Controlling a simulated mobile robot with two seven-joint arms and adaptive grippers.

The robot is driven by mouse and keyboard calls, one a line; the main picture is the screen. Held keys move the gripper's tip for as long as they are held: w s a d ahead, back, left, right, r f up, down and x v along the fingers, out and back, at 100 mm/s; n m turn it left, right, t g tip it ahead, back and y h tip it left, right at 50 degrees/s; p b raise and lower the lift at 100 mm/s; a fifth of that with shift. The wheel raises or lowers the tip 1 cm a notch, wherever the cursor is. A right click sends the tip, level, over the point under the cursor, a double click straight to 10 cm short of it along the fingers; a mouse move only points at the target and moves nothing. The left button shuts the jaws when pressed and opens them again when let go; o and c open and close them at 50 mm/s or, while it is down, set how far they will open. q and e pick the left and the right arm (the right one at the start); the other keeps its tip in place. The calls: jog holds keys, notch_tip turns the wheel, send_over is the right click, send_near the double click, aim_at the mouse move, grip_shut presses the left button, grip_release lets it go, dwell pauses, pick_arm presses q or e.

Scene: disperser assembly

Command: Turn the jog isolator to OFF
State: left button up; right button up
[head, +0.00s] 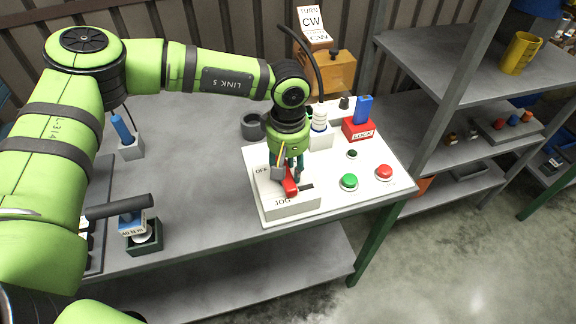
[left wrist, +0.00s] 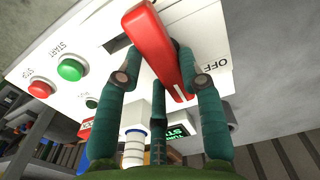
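The jog isolator is a white box (head: 290,207) marked JOG, at the front left of the white control panel. Its red handle (head: 291,185) stands out from the top face, beside a dark slot or mark. OFF (head: 261,170) is printed to the left of the handle; in the left wrist view OFF (left wrist: 205,67) is to the right of the red handle (left wrist: 160,45). My left gripper (head: 287,170) reaches down over the box. In the left wrist view its green fingers (left wrist: 160,62) lean in on both sides of the handle, seemingly touching it; the tips are partly hidden. My right gripper is out of view.
A green button (head: 349,181) and a red button (head: 384,172) sit right of the box. A red LOCK block (head: 357,131) with a blue piece is behind them. A dark ring-shaped part (head: 253,127) stands behind the gripper.

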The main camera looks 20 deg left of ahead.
pick_arm(q)
jog(key=shift+f, duration=0.1)
jog(key=shift+f+n+b, duration=0.15)
jog(key=shift+n+b, duration=0.65)
jog(key=shift+b, duration=0.15)
jog(key=n+b, duration=0.3)
jog(key=shift+f, duration=0.1)
jog(key=n+b, duration=0.2)
jog(key=n, duration=0.1)
jog(key=n+b, duration=0.2)
jog(key=shift+a+n+b, duration=0.2)
jog(key=shift+n+b, duration=0.2)
jog(key=n+b, duration=0.2)
jog(key=n, duration=0.1)
jog(key=shift+a+n, duration=0.1)
jog(key=shift+n, duration=0.2)
jog(key=n+b, duration=0.2)
jog(key=n, duration=0.1)
jog(key=shift+r, duration=0.2)
jog(key=shift+a+n, duration=0.1)
jog(key=shift+n, duration=0.3)
